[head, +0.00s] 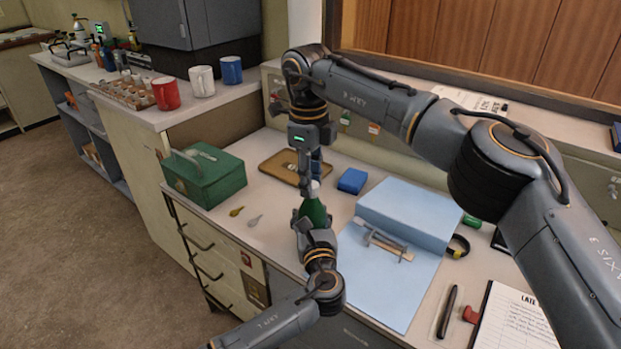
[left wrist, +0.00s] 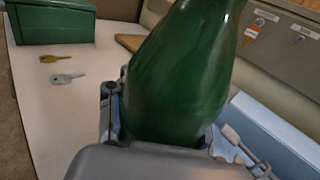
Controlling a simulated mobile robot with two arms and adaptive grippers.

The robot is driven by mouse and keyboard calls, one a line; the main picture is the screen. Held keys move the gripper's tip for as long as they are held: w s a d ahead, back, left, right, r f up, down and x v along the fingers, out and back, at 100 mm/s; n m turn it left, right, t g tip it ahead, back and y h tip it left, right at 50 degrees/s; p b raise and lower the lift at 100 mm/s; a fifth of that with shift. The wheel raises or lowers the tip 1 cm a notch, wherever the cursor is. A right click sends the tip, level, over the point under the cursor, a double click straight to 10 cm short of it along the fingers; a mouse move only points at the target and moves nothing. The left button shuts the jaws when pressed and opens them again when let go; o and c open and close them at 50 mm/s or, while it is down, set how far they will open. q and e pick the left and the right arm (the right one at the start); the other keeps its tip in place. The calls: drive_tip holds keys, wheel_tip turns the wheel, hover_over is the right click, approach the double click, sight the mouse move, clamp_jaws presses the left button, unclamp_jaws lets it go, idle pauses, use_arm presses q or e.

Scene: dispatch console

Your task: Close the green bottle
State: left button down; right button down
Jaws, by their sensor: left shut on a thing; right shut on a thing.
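The green bottle (head: 314,211) stands upright on the desk in the head view. It fills the middle of the left wrist view (left wrist: 178,75), where its top is out of frame. My left gripper (head: 303,222) is shut around the bottle's body from the front. My right gripper (head: 306,180) points down directly above the bottle, with its fingers at the bottle's top. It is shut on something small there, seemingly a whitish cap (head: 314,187). The fingers hide most of it, and I cannot tell whether it sits on the neck.
A green box (head: 205,178) and two keys (head: 246,217) lie left of the bottle. A brown tray (head: 281,171) and a blue block (head: 352,181) are behind it. A light blue mat (head: 393,295) with a caliper-like tool (head: 383,241) is at right.

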use_arm(q)
drive_tip(key=shift+f, duration=0.1)
use_arm(e)
drive_tip(key=c, duration=1)
unclamp_jaws()
drive_tip(key=shift+c, duration=0.2)
drive_tip(key=shift+a+r, duration=0.1)
drive_tip(key=shift+r, duration=2.2)
drive_tip(key=shift+c, duration=0.3)
drive_tip(key=shift+r+n, duration=1.2)
drive_tip(key=shift+r, duration=0.55)
